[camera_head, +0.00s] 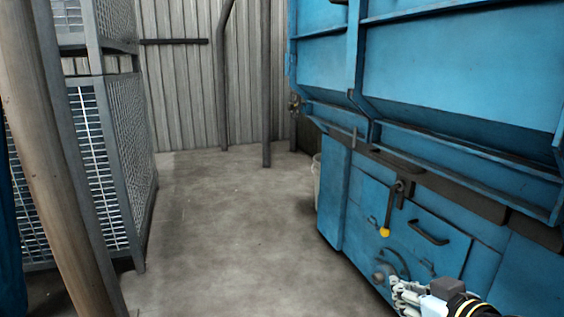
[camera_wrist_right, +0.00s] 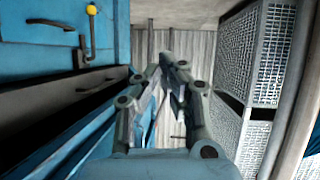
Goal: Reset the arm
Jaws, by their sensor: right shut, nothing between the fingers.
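My right gripper (camera_head: 399,290) shows at the bottom right of the head view, in front of the lower panel of the blue drum blaster (camera_head: 450,60). It is shut and empty. In the right wrist view its fingers (camera_wrist_right: 165,62) meet at the tips, with the grey corrugated wall behind them. The machine's lever with a yellow knob (camera_head: 384,232) hangs above and left of the gripper in the head view, apart from it. A dark handle (camera_head: 430,233) sits on the panel to the right of the lever. My left gripper is not in view.
Wire mesh cages (camera_head: 105,160) stand at the left, behind a brown post (camera_head: 50,150). Grey pipes (camera_head: 266,80) rise near the corrugated wall (camera_head: 182,75) at the back. The concrete floor (camera_head: 235,230) between cages and machine is clear.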

